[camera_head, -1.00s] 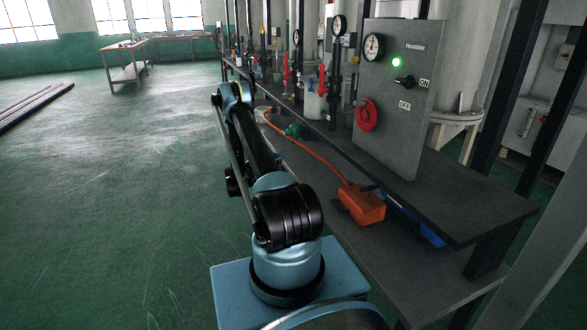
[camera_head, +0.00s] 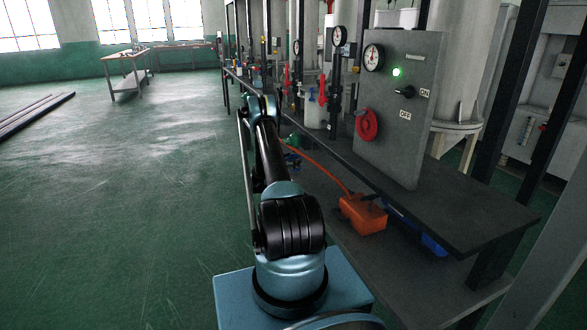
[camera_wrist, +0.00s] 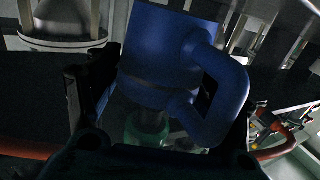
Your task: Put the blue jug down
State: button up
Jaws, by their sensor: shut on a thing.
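The blue jug (camera_wrist: 165,50) fills the middle of the wrist view, with its handle (camera_wrist: 225,90) on the right side. My gripper (camera_wrist: 158,98) is shut on the jug, with a dark finger on each side of it. The jug looks tilted in this view. A green rounded thing (camera_wrist: 148,132) shows just below the jug; I cannot tell whether they touch. In the head view my arm reaches forward along the bench, and the gripper end is too small and covered to make out.
A long dark bench (camera_head: 455,200) with a lower shelf (camera_head: 385,275) runs along the right. An orange box (camera_head: 362,214) with an orange hose lies on the lower shelf, beside a blue thing (camera_head: 432,245). A grey control panel (camera_head: 400,100) stands on top. Open floor lies left.

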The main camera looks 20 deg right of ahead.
jog(key=shift+w+d, duration=0.1)
jog(key=shift+d, duration=0.3)
jog(key=shift+w+d+f, duration=0.1)
jog(key=shift+d+f, duration=0.1)
jog(key=shift+f, duration=0.1)
jog(key=shift+a+f, duration=0.1)
jog(key=shift+f, duration=1.35)
jog(key=shift+f, duration=0.1)
jog(key=o, duration=1.2)
